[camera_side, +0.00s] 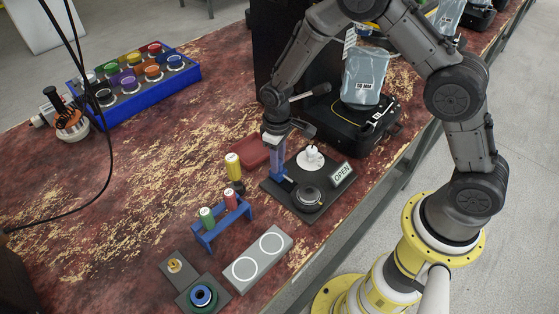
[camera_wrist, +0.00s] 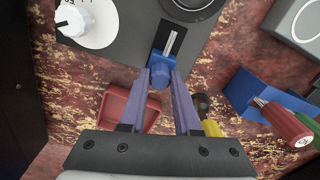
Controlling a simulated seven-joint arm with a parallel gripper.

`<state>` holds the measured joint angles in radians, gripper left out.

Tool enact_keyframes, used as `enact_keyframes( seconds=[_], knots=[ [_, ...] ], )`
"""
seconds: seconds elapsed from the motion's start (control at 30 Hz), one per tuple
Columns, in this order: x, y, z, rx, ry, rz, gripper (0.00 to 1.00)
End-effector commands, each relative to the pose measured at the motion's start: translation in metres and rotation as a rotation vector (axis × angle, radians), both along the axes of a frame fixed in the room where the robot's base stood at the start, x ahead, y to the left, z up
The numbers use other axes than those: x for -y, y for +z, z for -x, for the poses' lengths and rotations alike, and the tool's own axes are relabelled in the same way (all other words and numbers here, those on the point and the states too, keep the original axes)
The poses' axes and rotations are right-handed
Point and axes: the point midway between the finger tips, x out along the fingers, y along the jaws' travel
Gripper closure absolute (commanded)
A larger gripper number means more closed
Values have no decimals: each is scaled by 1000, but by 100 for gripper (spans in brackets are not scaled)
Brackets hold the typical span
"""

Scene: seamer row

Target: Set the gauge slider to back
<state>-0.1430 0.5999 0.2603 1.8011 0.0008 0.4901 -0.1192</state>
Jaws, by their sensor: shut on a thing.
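My gripper (camera_wrist: 161,80) is shut on the knob, one purple-blue finger on each side. In the side view my gripper (camera_side: 278,165) points down at the left edge of the panel (camera_side: 275,190); its fingers partly hide the slider there.
The panel also bears a white dial (camera_side: 311,157), a black round knob (camera_side: 308,198) and an OPEN sign (camera_side: 342,174). A red tray (camera_side: 251,151), a yellow cylinder (camera_side: 233,168) and a blue rack (camera_side: 222,229) with cylinders stand close by. A black case (camera_side: 352,127) is behind.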

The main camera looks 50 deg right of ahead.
Motion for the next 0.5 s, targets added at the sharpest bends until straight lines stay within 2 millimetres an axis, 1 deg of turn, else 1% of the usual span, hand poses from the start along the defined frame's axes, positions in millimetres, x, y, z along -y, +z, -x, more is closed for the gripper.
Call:
enact_keyframes(
  seconds=[0.03, 0.17, 0.2, 0.5],
  knots=[
    [0, 1, -6, 19, 0, -2, 64],
    [0, 1, -5, 16, 0, -1, 40],
    [0, 1, -5, 15, 0, -1, 39],
    [0, 2, -4, 12, 0, -1, 39]
  ],
)
